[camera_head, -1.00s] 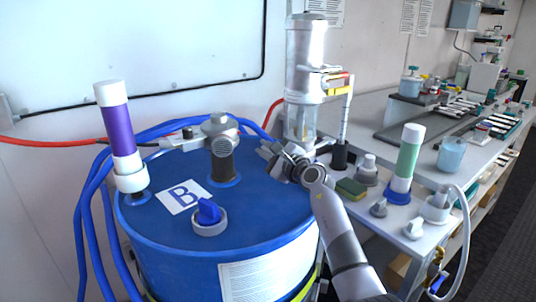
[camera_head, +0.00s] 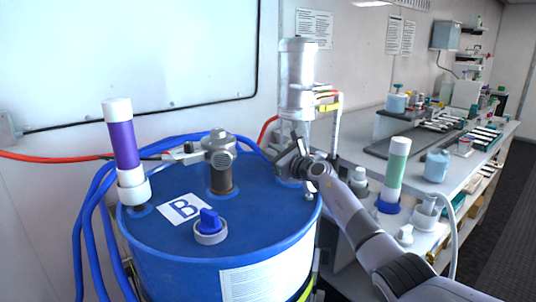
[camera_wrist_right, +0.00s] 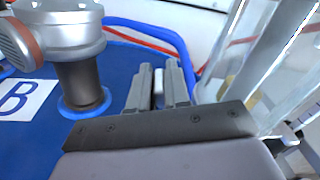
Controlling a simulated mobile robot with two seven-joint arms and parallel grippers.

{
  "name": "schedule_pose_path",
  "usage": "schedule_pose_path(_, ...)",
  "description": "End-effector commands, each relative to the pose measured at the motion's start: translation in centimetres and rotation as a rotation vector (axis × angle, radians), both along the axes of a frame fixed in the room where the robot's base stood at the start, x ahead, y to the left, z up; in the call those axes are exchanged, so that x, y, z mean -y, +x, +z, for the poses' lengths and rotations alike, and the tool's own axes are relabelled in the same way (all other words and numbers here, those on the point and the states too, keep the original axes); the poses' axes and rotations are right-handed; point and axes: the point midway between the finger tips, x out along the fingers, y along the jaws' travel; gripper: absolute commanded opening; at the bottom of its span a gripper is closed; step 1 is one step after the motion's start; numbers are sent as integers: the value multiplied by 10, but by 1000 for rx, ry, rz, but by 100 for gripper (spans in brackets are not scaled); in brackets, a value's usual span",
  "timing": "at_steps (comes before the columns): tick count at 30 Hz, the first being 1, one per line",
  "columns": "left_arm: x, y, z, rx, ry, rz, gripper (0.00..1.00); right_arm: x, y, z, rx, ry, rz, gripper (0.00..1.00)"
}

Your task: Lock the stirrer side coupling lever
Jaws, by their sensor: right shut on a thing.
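My right gripper (camera_head: 289,148) is at the back right of the blue drum, by the foot of the silver stirrer cylinder (camera_head: 298,75). In the right wrist view its fingers (camera_wrist_right: 158,82) are close together around a small pale part (camera_wrist_right: 158,88). The fingers hide most of this part, so I cannot tell whether it is the coupling lever. A grey coupling head (camera_head: 220,152) on a dark neck stands on the drum, left of the gripper; it also shows in the right wrist view (camera_wrist_right: 62,28). My left gripper is not in view.
The blue drum (camera_head: 270,245) carries a purple-and-white cylinder (camera_head: 122,145) and a blue-knobbed cap (camera_head: 209,225). Blue hoses (camera_head: 92,205) loop round its left side. A bench (camera_head: 465,165) at right holds a green-and-white cylinder (camera_head: 394,175) and several other items.

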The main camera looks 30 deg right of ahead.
Motion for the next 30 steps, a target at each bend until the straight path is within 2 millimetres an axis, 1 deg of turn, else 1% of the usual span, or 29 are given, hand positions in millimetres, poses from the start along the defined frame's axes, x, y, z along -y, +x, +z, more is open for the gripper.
schedule_pose_path(3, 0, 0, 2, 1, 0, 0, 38, 5, 0, 3, -3, 41, -3, 0)
schedule_pose_path(9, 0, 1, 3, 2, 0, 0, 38, 7, 1, 4, -8, 77, -4, 0)
schedule_pose_path(22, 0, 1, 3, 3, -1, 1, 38, 8, 1, 4, -8, 84, -4, 0)
schedule_pose_path(23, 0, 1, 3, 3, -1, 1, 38, 8, 1, 4, -8, 84, -4, 27)
schedule_pose_path(24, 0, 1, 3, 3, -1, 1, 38, 8, 1, 4, -8, 84, -4, 38)
schedule_pose_path(30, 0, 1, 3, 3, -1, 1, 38, 8, 1, 4, -8, 83, -4, 38)
